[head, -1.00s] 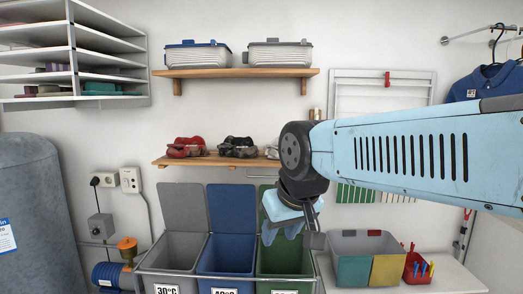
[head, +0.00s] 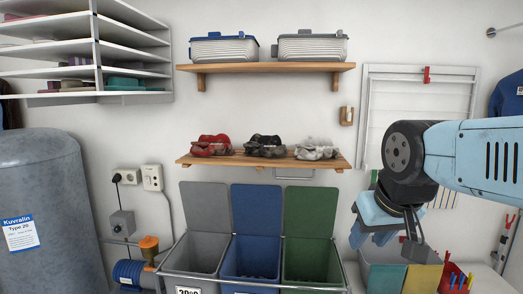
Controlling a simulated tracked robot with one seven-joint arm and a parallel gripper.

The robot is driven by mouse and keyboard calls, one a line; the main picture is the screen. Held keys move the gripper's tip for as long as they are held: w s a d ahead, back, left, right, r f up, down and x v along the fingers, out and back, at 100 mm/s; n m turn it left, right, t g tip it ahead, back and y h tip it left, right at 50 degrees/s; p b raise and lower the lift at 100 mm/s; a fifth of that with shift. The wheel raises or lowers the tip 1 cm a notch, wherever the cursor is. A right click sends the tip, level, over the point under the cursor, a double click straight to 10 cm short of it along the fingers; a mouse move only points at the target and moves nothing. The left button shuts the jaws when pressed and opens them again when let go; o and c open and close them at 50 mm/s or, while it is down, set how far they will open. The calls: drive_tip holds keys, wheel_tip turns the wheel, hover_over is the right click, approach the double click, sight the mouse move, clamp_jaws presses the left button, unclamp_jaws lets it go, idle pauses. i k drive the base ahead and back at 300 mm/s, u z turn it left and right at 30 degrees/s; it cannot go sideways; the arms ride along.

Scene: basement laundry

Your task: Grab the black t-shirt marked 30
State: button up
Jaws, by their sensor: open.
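A crumpled black garment (head: 265,146) lies in the middle of the lower wooden shelf (head: 225,161), between a red one (head: 211,146) on its left and a whitish-grey one (head: 316,149) on its right. No 30 mark is readable on the black garment. My gripper (head: 371,238) hangs open, pointing down, to the right of the shelf and lower in the picture. Nothing shows between its fingers, and it is apart from the garments.
Below the shelf stand grey (head: 198,254), blue (head: 254,257) and green (head: 309,260) bins with raised lids. Dark cloth (head: 250,276) shows inside the blue bin. Two lidded boxes (head: 225,47) sit on the upper shelf. A grey tank (head: 40,185) stands left.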

sight(269, 146)
drive_tip(key=z, duration=0.1)
drive_tip(key=i, duration=1)
drive_tip(key=u, duration=0.1)
